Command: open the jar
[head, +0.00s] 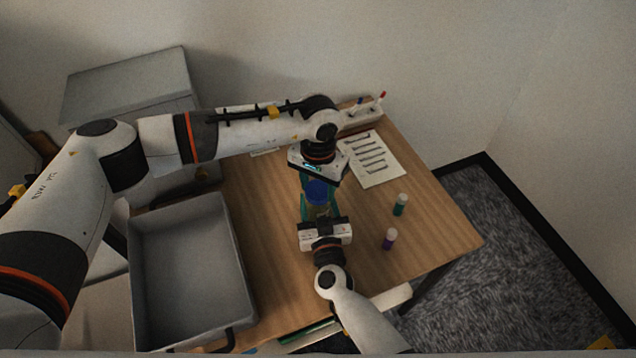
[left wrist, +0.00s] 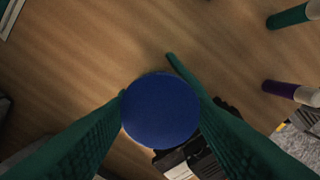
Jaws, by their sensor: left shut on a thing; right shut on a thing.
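The jar's round blue lid (head: 317,192) is near the middle of the desk, and its flat top fills the middle of the left wrist view (left wrist: 160,110). My left gripper (head: 316,188) points down from above, its green fingers shut on either side of the lid. My right gripper (head: 318,212) reaches in from the front, low and level, shut on the jar below the lid. The jar's body is mostly hidden by the fingers and lid, so I cannot tell whether the lid is loose.
A green bottle (head: 400,205) and a purple bottle (head: 389,239), both white-capped, stand to the right on the wooden desk (head: 440,228). A grey bin (head: 240,275) is at the left.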

